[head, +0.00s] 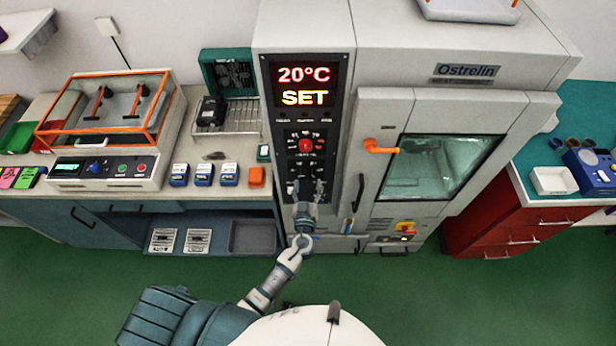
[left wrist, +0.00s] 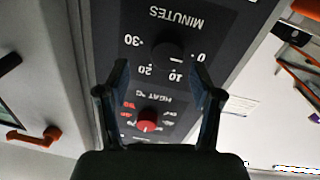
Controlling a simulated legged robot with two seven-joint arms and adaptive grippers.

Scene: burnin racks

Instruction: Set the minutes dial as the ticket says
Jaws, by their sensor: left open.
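The black minutes dial (left wrist: 167,54) shows in the left wrist view, upside down, under the label MINUTES, with 0, 10, 20 and 30 around it. Its white mark appears to point toward the 0. My left gripper (left wrist: 160,72) is open, its fingers spread to either side just short of the dial; I cannot tell that they touch it. In the head view my left gripper (head: 308,190) stands in front of the lower control panel and covers the minutes dial. My right gripper is not in view. No ticket is readable.
The red heat dial (left wrist: 147,119) sits between the fingers' bases in the wrist view. The display (head: 304,86) reads 20°C SET. Colored notes (head: 27,178) lie at the far left, too small to read.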

